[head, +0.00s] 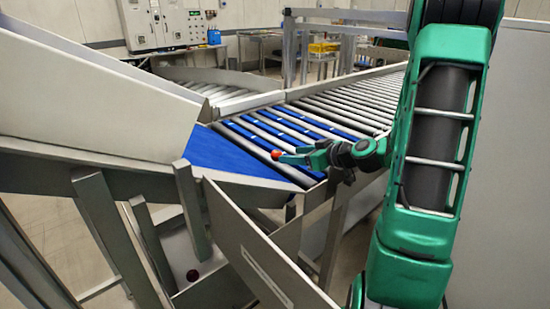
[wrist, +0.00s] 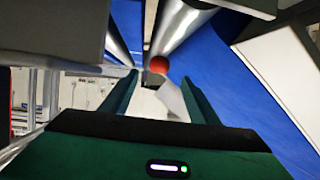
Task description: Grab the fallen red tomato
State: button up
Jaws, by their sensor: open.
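A small round red tomato (head: 276,155) shows at the tip of my gripper (head: 294,158) in the head view, over the blue and grey rollers. In the wrist view the tomato (wrist: 159,64) lies beside a grey roller and a blue surface, straight ahead between the two green fingertips of my gripper (wrist: 158,82). My gripper is open, with a clear gap between its fingers. I cannot tell whether the tomato is between the fingertips or just beyond them. A second round, dark red thing (head: 192,275) lies low down on a metal ledge below the chute in the head view.
The roller conveyor (head: 345,105) runs back to the right. A blue sloping chute (head: 225,155) and metal side walls (head: 262,250) border it at the left and front. A control cabinet (head: 165,22) and a yellow crate (head: 322,47) stand far back.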

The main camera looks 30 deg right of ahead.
aim_at(280, 154)
jog(key=shift+f+x, duration=0.2)
jog(key=shift+x, duration=3.75)
jog(key=shift+s+d, duration=0.1)
jog(key=shift+d, duration=0.1)
jog(key=shift+c, duration=0.6)
jog(key=c, duration=1)
